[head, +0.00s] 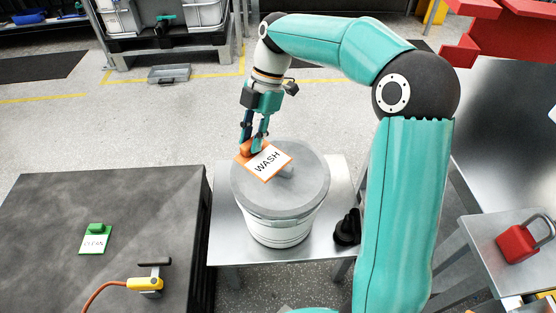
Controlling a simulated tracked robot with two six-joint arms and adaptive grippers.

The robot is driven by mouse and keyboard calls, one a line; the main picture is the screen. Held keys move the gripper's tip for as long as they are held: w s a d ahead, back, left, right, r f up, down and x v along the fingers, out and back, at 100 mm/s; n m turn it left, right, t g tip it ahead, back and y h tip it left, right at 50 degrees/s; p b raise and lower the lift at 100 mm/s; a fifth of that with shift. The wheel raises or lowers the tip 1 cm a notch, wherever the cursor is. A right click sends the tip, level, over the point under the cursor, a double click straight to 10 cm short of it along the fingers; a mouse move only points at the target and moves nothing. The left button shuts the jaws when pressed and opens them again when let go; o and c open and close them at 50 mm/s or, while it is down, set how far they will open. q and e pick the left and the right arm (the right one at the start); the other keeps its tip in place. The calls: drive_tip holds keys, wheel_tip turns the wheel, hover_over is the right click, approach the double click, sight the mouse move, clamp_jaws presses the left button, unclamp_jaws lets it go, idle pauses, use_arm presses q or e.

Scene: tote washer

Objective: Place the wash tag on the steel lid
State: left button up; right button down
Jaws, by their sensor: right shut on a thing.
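The wash tag (268,163) is a white card with an orange border, an orange grip block and the word WASH. The steel lid (306,200) is a round grey lid with a raised handle, on top of a pale drum (279,231). My right gripper (251,147) is shut on the tag's orange block. It points down over the far left part of the lid. The tag overlaps the lid and hides part of its handle. I cannot tell whether the tag touches the lid. My left gripper is not in view.
The drum stands on a steel table (228,230) with a small black object (347,228) at its right. A dark table (60,220) at left holds a green CLEAN tag (95,240) and a yellow tool (145,284). A red padlock (520,243) lies at right.

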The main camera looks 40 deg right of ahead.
drive_tip(key=r+n, duration=0.1)
drive_tip(key=s+d+r+n+g, duration=0.1)
drive_tip(key=r+n, duration=0.1)
drive_tip(key=s+d+r+n, duration=0.1)
drive_tip(key=shift+s+r+g+h+p, duration=0.15)
drive_tip(key=shift+r+g+h+p, duration=0.15)
drive_tip(key=shift+p, duration=0.05)
drive_tip(key=shift+s+f+n, duration=0.1)
drive_tip(key=shift+s+n, duration=0.05)
drive_tip(key=shift+n, duration=0.25)
drive_tip(key=b, duration=0.3)
hover_over(267, 193)
drive_tip(key=d, duration=0.2)
wheel_tip(267, 193, down, 13)
drive_tip(key=f, duration=0.2)
drive_tip(key=f+b, duration=0.1)
drive_tip(key=f, duration=0.3)
drive_tip(key=shift+w+a+f, duration=0.2)
drive_tip(key=shift+w+a, duration=0.05)
drive_tip(key=shift+w, duration=0.1)
drive_tip(key=c, duration=1)
unclamp_jaws()
drive_tip(key=p+v, duration=0.1)
drive_tip(key=v, duration=0.6)
drive_tip(key=shift+w+d+r, duration=0.1)
drive_tip(key=shift+r, duration=0.15)
